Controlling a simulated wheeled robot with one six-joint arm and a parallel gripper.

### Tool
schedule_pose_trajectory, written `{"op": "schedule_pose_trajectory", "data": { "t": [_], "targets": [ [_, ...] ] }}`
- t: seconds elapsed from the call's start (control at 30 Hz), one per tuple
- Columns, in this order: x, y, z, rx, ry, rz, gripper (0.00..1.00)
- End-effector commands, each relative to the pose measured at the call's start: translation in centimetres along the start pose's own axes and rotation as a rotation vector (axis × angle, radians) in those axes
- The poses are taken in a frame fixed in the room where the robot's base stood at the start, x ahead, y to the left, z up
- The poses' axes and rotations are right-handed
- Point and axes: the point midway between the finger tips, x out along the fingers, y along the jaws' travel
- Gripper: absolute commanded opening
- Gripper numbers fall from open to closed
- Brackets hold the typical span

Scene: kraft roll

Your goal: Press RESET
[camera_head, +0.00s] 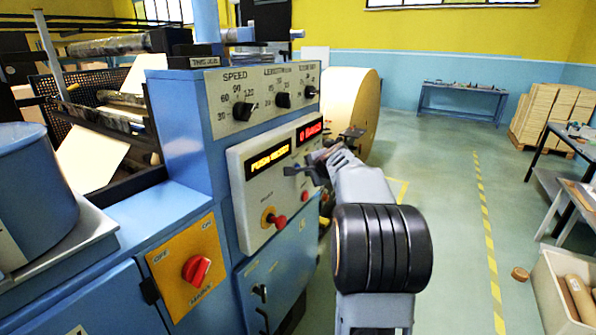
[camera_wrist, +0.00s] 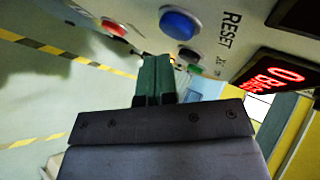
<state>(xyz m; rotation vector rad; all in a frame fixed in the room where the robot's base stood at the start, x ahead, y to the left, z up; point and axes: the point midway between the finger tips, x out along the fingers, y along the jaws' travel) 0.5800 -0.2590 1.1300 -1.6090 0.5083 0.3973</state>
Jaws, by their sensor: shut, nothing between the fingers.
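The RESET lettering (camera_wrist: 231,29) shows on the pale panel in the wrist view, next to a round blue button (camera_wrist: 180,23). My gripper (camera_wrist: 153,62) is shut and empty, its fingertips close to the panel below and left of the blue button in that picture. I cannot tell whether they touch anything. A dark button (camera_wrist: 189,54) sits nearer the fingertips. In the head view my gripper (camera_head: 306,171) is at the control panel (camera_head: 240,200), and my arm hides part of the panel's right side, with the blue button not clear there.
A red button (camera_wrist: 113,27) is left of the blue one in the wrist view. An amber display (camera_head: 267,159) and a red display (camera_head: 309,130) are lit. A red rotary switch (camera_head: 196,269) is lower left.

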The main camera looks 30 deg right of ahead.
Motion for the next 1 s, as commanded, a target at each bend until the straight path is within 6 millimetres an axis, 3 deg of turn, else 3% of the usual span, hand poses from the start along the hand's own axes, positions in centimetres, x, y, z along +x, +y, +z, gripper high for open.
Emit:
{"op": "schedule_pose_trajectory", "data": {
  "t": [1.0],
  "targets": [
    [0.71,-0.49,0.43,0.0,0.0,0.0,0.0]
  ]
}}
